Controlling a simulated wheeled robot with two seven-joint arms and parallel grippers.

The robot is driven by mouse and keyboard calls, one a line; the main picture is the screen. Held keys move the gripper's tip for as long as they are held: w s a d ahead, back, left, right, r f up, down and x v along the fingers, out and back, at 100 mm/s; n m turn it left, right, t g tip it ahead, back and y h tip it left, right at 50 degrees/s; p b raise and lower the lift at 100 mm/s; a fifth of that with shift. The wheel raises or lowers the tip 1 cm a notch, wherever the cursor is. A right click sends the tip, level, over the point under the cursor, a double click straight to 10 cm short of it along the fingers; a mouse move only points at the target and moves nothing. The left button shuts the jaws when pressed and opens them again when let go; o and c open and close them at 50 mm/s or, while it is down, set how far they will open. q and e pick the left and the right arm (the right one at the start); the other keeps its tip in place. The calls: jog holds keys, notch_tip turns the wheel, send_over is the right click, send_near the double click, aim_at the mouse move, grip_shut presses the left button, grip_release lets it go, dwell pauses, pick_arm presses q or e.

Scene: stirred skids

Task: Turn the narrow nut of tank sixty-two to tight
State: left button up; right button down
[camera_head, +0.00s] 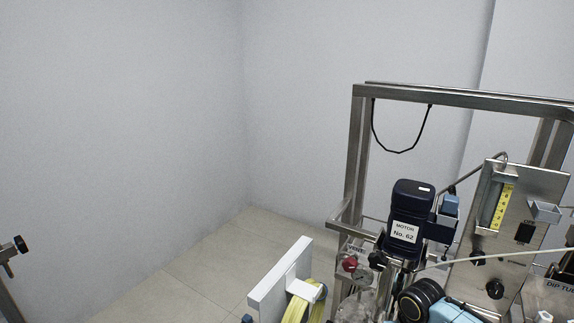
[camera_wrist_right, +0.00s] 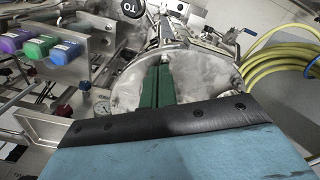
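The dark blue motor labelled "MOTOR No. 62" (camera_head: 405,222) stands upright on the skid in the head view. My right gripper (camera_wrist_right: 162,72) has green fingers that reach over this lid. The fingers look close together, with no clear gap. Small metal hardware shows at their tips, but I cannot tell whether they touch or grip it. The narrow nut cannot be made out for certain. My left gripper is not in view.
A steel frame (camera_head: 357,150) surrounds the skid. A panel with a yellow scale and switch (camera_head: 525,190) stands at right. Yellow hose (camera_wrist_right: 262,65) coils beside the tank. Purple, green and blue blocks (camera_wrist_right: 38,47) sit on a bracket at left.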

jog(key=shift+s+a, duration=0.15)
dwell(0.3)
notch_tip(320, 180, up, 6)
dwell(0.4)
jog(key=shift+s, duration=0.15)
